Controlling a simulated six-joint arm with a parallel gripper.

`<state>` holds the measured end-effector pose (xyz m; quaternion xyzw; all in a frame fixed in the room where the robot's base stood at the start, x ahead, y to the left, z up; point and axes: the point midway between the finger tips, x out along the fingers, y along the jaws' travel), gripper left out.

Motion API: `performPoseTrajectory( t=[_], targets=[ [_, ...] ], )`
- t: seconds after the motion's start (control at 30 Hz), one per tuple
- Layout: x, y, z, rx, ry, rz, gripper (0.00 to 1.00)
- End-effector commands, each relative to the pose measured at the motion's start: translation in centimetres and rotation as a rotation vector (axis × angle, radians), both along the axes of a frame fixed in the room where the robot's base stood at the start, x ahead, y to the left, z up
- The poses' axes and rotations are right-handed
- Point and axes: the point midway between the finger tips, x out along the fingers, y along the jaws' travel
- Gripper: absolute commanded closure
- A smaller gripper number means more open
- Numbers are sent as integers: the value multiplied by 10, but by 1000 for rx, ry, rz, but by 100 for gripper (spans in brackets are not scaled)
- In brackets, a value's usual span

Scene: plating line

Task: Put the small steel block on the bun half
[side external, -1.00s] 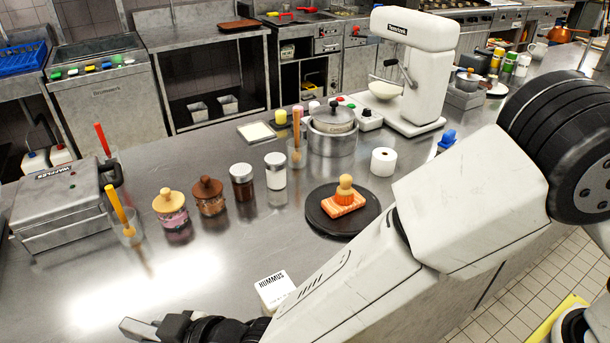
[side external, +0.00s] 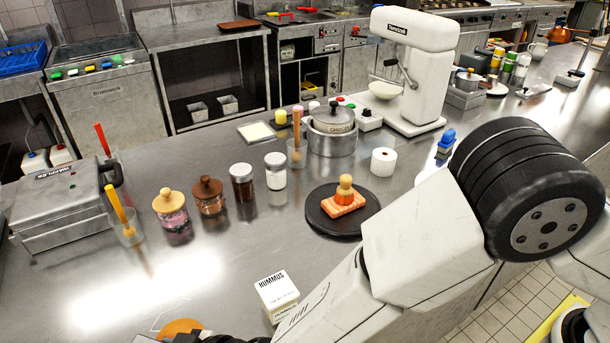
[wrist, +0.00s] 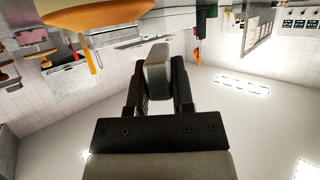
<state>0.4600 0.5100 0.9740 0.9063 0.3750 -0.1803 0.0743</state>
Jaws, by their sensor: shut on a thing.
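The small steel block (wrist: 157,66) is a grey slab with rounded edges. It stands between the two dark fingers of my gripper (wrist: 157,85) in the wrist view, and the fingers are shut on it. An orange-brown bun half (side external: 180,328) shows at the bottom edge of the side view, partly cut off. A large orange-brown rounded thing, likely the same bun half (wrist: 100,14), fills the upper left of the wrist view, apart from the block in the picture. The fingertips and block are not clear in the side view.
A hummus carton (side external: 278,292) stands close to my arm, right of the bun half. A dark round board (side external: 325,222) holds an orange-topped item. Several jars (side external: 242,183) and a waffle maker (side external: 65,205) stand farther back. The counter left of the carton is largely bare.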

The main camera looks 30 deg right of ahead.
Motion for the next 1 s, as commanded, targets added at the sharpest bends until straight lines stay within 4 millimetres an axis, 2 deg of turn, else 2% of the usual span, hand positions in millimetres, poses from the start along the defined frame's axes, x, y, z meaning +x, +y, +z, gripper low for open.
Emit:
performPoseTrajectory(
  t=[0.3, 1.0],
  targets=[
    [0, 1, -25, 2, -3, 1, 100],
    [0, 0, -35, 1, -1, 0, 100]
  ],
)
